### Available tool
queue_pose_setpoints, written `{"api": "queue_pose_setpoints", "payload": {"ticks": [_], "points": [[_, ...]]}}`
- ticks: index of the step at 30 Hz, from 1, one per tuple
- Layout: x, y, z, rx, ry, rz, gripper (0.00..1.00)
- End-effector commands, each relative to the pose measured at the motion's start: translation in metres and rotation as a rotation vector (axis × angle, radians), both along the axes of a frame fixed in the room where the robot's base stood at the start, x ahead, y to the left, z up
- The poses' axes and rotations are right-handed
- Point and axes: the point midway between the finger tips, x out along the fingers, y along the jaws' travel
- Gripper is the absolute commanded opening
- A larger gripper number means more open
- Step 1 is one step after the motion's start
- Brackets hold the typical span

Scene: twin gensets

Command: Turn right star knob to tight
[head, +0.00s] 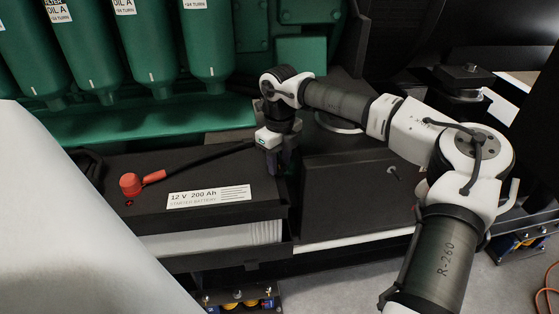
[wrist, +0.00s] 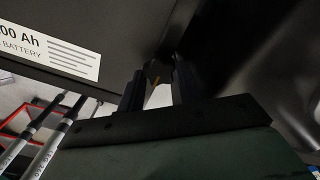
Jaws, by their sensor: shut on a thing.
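My gripper (head: 285,165) points down at the right end of the battery (head: 150,222), by the side of a dark box. In the wrist view my gripper (wrist: 159,72) has its two dark fingers on either side of a small dark knob (wrist: 157,71) with a yellowish mark, and it is shut on it. This appears to be the right star knob. Its lobes and lower part are hidden by the fingers and shadow. In the head view the knob is hidden behind my gripper.
A red terminal cap (head: 130,184) with a black cable sits on the battery top. Green filter canisters (head: 150,50) hang behind. A dark box (head: 350,195) stands close on the right. A pale curved panel (head: 50,220) fills the lower left.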

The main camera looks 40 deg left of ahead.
Motion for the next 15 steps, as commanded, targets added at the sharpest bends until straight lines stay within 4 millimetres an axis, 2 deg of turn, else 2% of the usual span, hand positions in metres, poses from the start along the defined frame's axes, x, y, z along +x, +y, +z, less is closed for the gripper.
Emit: {"api": "queue_pose_setpoints", "payload": {"ticks": [15], "points": [[0.0005,-0.0003,0.0005,0.0,-0.001,-0.036,0.12]]}}
